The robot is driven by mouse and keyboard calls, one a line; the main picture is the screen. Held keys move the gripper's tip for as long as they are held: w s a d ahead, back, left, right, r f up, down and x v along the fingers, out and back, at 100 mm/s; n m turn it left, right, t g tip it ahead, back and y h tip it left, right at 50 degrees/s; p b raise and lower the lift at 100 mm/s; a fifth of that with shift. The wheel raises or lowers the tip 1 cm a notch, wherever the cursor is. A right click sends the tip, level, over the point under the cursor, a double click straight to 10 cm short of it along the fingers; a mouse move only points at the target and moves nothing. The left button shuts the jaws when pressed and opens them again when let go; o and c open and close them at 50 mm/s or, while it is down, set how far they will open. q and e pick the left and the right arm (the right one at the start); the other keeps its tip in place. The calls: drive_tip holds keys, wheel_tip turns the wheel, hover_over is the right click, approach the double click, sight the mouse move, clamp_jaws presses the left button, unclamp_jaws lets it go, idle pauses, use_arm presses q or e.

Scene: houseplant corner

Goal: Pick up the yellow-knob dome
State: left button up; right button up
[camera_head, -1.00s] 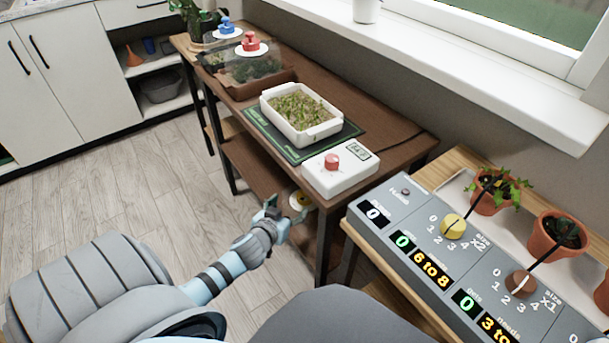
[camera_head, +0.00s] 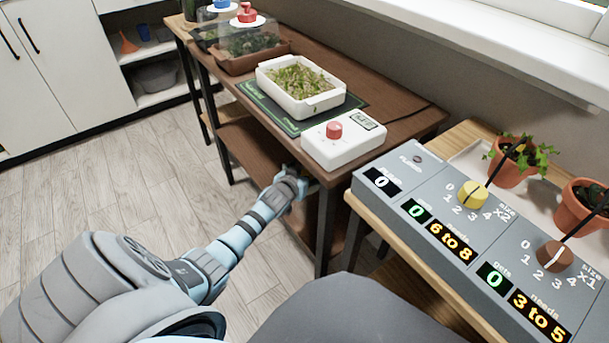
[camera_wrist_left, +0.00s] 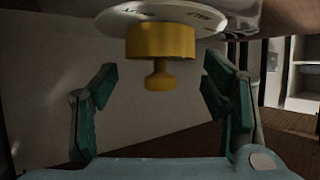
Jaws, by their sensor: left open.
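The yellow knob (camera_wrist_left: 160,42) of the dome shows in the left wrist view, joined to a white round plate (camera_wrist_left: 180,12) with dark lettering at the top of the picture. The rest of the dome is not clearly visible. My left gripper (camera_wrist_left: 158,84) is open, with one green-padded finger on each side of the knob in the picture. A gap shows between the knob and both fingers. In the head view my left gripper (camera_head: 302,184) reaches under the front edge of the brown table, and the dome is hidden there. My right gripper is not in view.
A table leg (camera_head: 325,232) stands close beside my gripper. A grey control panel (camera_head: 400,160) is at the right.

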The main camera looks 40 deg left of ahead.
use_arm(q)
clamp_jaws()
idle(0.3)
